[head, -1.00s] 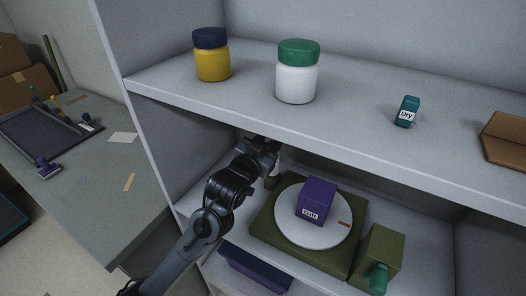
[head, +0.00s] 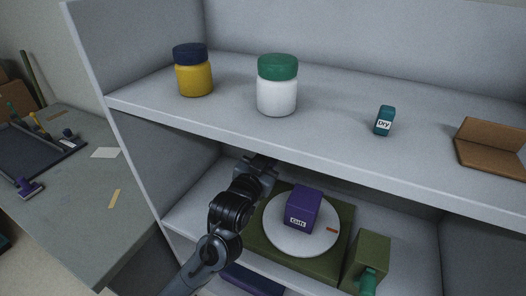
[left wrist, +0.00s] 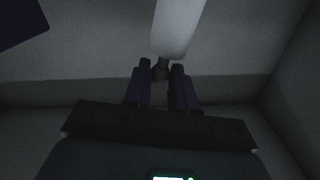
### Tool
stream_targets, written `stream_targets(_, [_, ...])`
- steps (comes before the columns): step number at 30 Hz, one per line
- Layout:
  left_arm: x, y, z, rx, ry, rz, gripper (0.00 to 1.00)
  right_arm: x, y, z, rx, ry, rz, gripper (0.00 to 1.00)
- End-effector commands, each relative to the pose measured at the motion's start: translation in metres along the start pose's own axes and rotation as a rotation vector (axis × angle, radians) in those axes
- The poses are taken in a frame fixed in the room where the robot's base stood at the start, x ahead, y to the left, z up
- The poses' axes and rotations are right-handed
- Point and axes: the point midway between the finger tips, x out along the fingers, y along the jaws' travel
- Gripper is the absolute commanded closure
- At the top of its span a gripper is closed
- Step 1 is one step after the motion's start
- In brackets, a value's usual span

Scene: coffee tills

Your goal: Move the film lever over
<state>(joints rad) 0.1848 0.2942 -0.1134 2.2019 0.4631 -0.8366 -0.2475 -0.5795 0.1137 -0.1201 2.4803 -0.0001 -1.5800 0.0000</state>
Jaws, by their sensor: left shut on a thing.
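My left gripper (head: 262,166) reaches under the upper shelf, behind and left of the turntable. The shelf edge partly hides its fingertips there. In the left wrist view my left gripper (left wrist: 161,72) is shut on the dark stem end of a pale, cylinder-like handle. I take this pale handle (left wrist: 178,28) to be the film lever; its far end runs out of the frame. It cannot be made out in the head view. My right gripper is not in view.
A purple "Gift" box (head: 300,208) sits on the white turntable disc (head: 275,232) with a green base (head: 257,250). A green block (head: 370,255) stands at its right. The upper shelf (head: 330,125) holds a yellow jar (head: 194,79), a white jar (head: 277,97) and a "Dry" box (head: 385,120).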

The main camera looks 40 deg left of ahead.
Motion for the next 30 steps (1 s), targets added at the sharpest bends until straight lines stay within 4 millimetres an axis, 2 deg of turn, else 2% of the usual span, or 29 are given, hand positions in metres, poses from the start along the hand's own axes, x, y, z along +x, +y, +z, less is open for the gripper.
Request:
stream_targets(17, [-0.001, 0.006, -0.002, 0.0, 0.004, 0.001, 0.92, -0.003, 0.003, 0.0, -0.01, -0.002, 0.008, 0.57])
stream_targets(30, [-0.001, 0.025, 0.001, 0.0, 0.002, 0.001, 0.92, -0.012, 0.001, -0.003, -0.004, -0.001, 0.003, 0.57])
